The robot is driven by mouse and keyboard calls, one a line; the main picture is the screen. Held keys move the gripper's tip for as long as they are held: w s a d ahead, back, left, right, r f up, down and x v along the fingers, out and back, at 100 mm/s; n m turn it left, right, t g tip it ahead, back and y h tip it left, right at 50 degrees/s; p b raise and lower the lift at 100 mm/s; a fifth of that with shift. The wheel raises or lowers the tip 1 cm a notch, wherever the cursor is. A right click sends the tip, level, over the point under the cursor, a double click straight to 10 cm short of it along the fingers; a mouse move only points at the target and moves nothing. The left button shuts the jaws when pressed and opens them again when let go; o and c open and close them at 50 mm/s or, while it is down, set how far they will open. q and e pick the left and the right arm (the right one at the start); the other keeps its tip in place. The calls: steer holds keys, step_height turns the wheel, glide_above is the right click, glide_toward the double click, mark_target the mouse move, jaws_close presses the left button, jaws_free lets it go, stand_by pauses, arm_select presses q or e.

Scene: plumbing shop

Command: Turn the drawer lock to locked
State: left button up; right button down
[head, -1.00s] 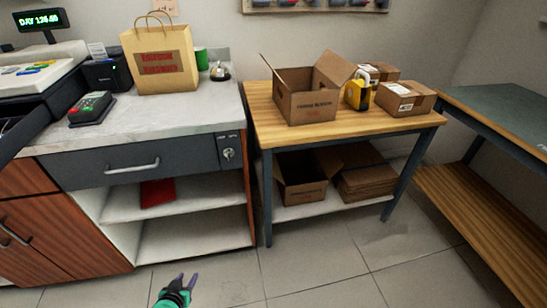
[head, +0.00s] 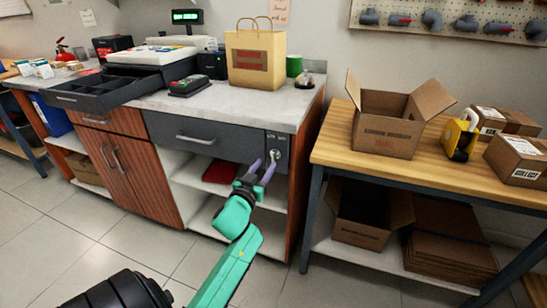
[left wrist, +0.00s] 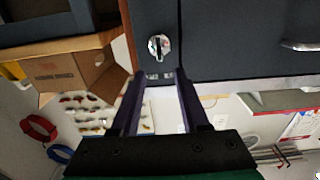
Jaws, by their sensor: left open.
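The drawer lock (head: 276,154) is a small round silver lock on the grey panel at the right end of the counter drawer (head: 205,138). Two small labels sit above it, too small to read. In the left wrist view the lock (left wrist: 159,46) shows a silver turn piece standing upright in the picture. My left gripper (head: 264,168) is open, its purple fingers pointing at the panel just below and left of the lock in the head view. In the left wrist view the fingers (left wrist: 160,82) are apart and empty, with the lock beyond their tips. My right gripper is out of view.
The drawer handle (head: 196,140) is left of the lock. An open shelf (head: 195,183) with a red item lies below. A wooden table (head: 330,146) with cardboard boxes stands close on the right. The floor (head: 60,235) in front is clear.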

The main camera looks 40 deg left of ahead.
mark_target(273, 153)
arm_select(q)
steer(key=x, duration=0.6)
steer(key=shift+w+a, duration=0.1)
steer(key=shift+w, duration=0.1)
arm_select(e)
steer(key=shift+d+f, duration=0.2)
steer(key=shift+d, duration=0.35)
arm_select(q)
jaws_close()
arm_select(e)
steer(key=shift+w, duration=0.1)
